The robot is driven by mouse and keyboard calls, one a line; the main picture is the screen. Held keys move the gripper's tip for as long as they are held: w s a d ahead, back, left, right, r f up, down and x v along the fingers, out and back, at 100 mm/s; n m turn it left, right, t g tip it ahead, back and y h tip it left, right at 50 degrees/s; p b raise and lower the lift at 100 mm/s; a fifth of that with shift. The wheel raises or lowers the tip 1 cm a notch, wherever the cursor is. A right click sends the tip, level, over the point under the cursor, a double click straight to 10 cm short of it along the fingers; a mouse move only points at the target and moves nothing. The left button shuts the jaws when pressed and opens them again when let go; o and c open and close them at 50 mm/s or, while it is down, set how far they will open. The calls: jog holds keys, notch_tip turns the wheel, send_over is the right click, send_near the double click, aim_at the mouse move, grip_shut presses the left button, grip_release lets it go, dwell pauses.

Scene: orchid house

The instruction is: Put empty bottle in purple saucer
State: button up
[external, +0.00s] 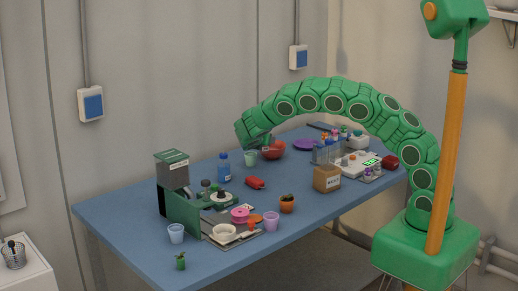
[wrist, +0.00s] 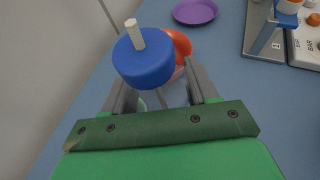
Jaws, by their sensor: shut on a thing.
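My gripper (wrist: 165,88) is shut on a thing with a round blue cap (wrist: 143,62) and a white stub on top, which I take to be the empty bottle. Its body below the cap is mostly hidden by the cap and the fingers. In the external view my gripper (external: 263,143) is over the far part of the blue table, and the held bottle is too small to make out. The purple saucer (external: 305,144) lies flat to the right of my gripper, and looks bare. It also shows at the top of the wrist view (wrist: 195,11), apart from the gripper.
A red-orange round vessel (external: 273,150) and a pale green cup (external: 250,159) stand close by my gripper. A blue bottle (external: 224,167) stands to the left. A bottle rack (external: 325,152) and a scale (external: 358,164) stand right of the saucer.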

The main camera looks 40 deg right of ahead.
jog(key=w+d+r+m+g+h, duration=0.1)
jog(key=w+d+g, duration=0.1)
jog(key=d, duration=0.7)
jog(key=w+d+r+m+g, duration=0.1)
jog(key=w+d+m, duration=0.15)
jog(key=d, duration=0.55)
jog(key=m+g, duration=0.2)
jog(key=g, duration=0.1)
send_over(308, 145)
jog(key=shift+s+f, duration=0.15)
jog(key=shift+f, duration=4.3)
jog(key=shift+f, duration=0.2)
jog(key=o, duration=1)
jog(key=shift+r, duration=0.1)
jog(key=shift+a+r, duration=0.15)
jog(key=v, duration=1.1)
jog(key=shift+s+a, duration=0.1)
jog(key=shift+a, duration=0.3)
